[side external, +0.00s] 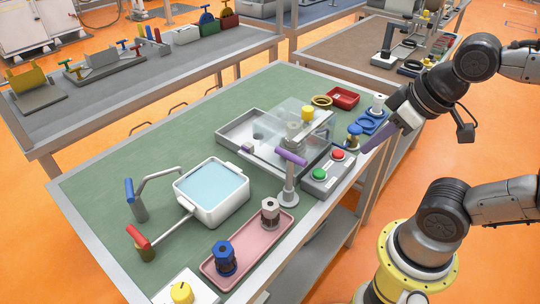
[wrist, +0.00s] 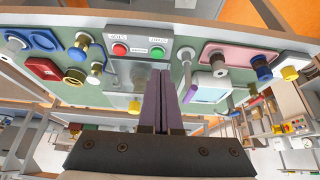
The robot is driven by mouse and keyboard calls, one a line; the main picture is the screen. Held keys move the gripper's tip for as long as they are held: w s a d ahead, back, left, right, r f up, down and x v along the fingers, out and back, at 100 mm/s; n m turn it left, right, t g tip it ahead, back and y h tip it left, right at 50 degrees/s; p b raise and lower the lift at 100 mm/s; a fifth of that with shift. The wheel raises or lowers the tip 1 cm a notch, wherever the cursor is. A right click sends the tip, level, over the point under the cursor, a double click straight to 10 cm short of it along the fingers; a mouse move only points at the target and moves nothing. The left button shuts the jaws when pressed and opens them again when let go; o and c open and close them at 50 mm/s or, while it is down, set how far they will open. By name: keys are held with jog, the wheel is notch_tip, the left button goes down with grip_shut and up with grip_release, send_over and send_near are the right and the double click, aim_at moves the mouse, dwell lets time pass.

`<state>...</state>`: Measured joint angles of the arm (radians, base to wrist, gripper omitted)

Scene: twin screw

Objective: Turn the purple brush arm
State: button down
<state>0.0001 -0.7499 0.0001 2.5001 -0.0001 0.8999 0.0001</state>
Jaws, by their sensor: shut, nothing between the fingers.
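The purple brush arm (side external: 291,157) lies across the top of an upright grey post (side external: 289,185) with a round base, near the table's front edge. In the wrist view the purple arm (wrist: 190,93) shows right of my fingers, beside the pale post. My gripper (side external: 365,151) is shut and empty, its purple-grey fingers pointing down and left at the table's right front edge. It is apart from the brush arm, to its right, with the button box between them. The shut fingers (wrist: 160,75) fill the middle of the wrist view.
A button box (side external: 327,178) with red and green buttons stands right of the post. Behind are a clear cover and yellow knob (side external: 308,113). A pink tray (side external: 236,262) with two knobbed pieces and a white water basin (side external: 239,212) lie left. Blue tray (side external: 371,122) is near my gripper.

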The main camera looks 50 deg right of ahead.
jog(key=c, duration=1.6)
grip_release()
jog(key=c, duration=1.3)
grip_release()
jog(key=shift+s, duration=0.1)
jog(key=shift+o, duration=1.1)
jog(key=shift+s, duration=0.25)
jog(key=shift+o, duration=1.3)
jog(key=r, duration=0.2)
jog(key=a+r+g, duration=0.1)
jog(key=shift+w+r+y, duration=0.3)
jog(key=shift+w, duration=0.05)
jog(key=w+a+r+g+y, duration=0.25)
jog(key=w+r+g, duration=0.3)
jog(key=w, duration=0.85)
jog(key=shift+t+h, duration=0.45)
jog(key=a+f, duration=0.1)
jog(key=f, duration=0.3)
jog(key=a+f, duration=0.1)
jog(key=f, duration=0.3)
jog(key=a+f, duration=0.1)
jog(key=f, duration=0.3)
jog(key=shift+s+a+f, duration=0.2)
jog(key=shift+a, duration=0.05)
